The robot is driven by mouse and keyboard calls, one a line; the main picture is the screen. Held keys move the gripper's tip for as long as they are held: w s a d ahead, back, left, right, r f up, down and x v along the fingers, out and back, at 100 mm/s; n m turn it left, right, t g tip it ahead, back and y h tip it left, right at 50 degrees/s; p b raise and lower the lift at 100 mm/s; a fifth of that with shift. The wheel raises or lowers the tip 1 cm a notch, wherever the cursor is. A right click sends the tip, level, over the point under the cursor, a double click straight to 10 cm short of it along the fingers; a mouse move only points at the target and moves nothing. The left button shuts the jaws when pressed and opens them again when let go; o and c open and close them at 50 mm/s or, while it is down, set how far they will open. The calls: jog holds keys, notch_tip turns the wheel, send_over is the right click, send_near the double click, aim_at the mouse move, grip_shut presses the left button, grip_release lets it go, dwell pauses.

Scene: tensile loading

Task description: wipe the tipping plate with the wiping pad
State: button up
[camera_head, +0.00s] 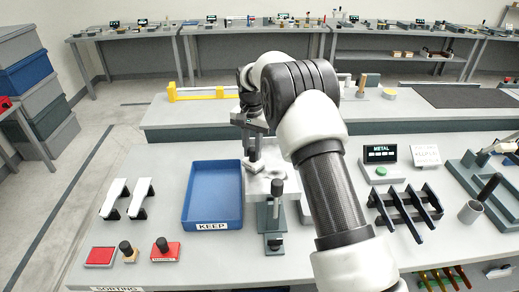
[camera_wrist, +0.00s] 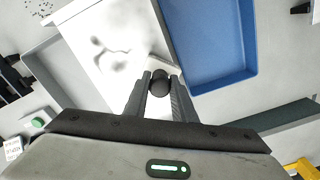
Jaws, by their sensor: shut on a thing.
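The tipping plate (camera_wrist: 98,28) is a white slab with grey smudges; it also shows in the head view (camera_head: 290,186), partly hidden by my arm. My gripper (camera_wrist: 160,86) is shut on the dark round knob of the wiping pad (camera_wrist: 161,66). The pad's pale base shows under the knob at the plate's edge, beside the blue tray. In the head view my gripper (camera_head: 254,138) points down over the far left end of the plate. Whether the pad touches the plate I cannot tell.
A blue tray (camera_head: 187,200) labelled KEEP stands close left of the plate. A lever stand (camera_head: 274,222) is in front of the plate. A METAL display (camera_head: 380,154), a green button (camera_head: 381,171) and a dark rack (camera_head: 405,212) are to the right. Stamps (camera_head: 127,251) are at front left.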

jog(key=shift+s+a+f, duration=0.1)
jog(key=shift+s+a, duration=0.1)
jog(key=shift+a, duration=0.1)
jog(key=shift+s+b, duration=0.65)
jog(key=shift+s, duration=0.35)
jog(key=shift+d, duration=6.1)
jog(key=shift+s+b, duration=0.55)
jog(key=shift+s, duration=0.6)
jog(key=shift+a+p, duration=0.55)
jog(key=shift+a, duration=5.45)
jog(key=shift+s+a, duration=0.1)
jog(key=shift+s, duration=1.05)
jog(key=shift+d+b, duration=0.4)
jog(key=shift+d, duration=5.75)
notch_tip(320, 180, up, 6)
jog(key=p, duration=0.3)
jog(key=shift+p, duration=0.3)
